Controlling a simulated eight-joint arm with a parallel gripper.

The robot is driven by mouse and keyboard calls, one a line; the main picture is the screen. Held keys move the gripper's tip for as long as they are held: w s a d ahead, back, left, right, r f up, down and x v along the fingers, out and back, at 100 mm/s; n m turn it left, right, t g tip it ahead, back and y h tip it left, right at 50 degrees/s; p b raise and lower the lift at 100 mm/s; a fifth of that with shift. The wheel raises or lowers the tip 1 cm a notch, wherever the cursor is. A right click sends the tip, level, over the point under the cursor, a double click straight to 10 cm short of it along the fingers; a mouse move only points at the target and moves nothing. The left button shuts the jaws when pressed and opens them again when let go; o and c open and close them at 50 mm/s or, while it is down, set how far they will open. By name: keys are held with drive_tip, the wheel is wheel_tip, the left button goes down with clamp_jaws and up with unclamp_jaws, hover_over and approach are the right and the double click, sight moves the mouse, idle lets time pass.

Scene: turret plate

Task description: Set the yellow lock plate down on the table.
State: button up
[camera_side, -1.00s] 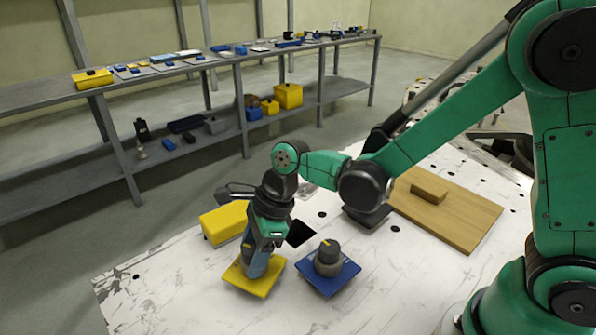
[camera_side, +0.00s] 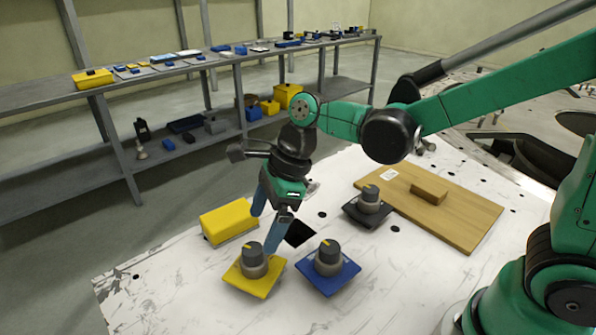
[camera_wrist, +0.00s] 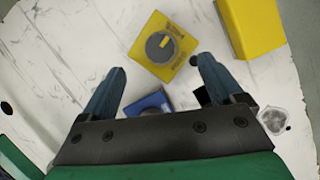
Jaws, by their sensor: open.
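The yellow lock plate (camera_side: 245,282), a square plate with a grey knob on it, lies on the white table, front left in the side view. It also shows in the wrist view (camera_wrist: 183,55), beyond and between my fingertips. My gripper (camera_side: 266,228) is above and behind the plate, fingers spread and empty, apart from the knob. In the wrist view its two blue fingers (camera_wrist: 162,66) stand wide apart with nothing held between them.
A blue plate with a knob (camera_side: 345,279) lies just right of the yellow one. A yellow box (camera_side: 229,222) stands behind it. A black plate with a knob (camera_side: 368,210) and a wooden board (camera_side: 460,220) are further back right. A dark square (camera_side: 300,233) is on the table.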

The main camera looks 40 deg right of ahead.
drive_tip(key=w+v, duration=0.1)
drive_tip(key=v, duration=0.4)
drive_tip(key=s+d+n+t+h, duration=0.2)
drive_tip(key=d+n, duration=0.2)
drive_tip(key=n, duration=0.7)
drive_tip(key=s+d+f+n+t+h, duration=0.1)
drive_tip(key=d+n, duration=0.4)
drive_tip(key=n, duration=0.6)
drive_tip(key=s+t+h, duration=0.1)
drive_tip(key=s+t, duration=0.1)
drive_tip(key=shift+s+d, duration=0.25)
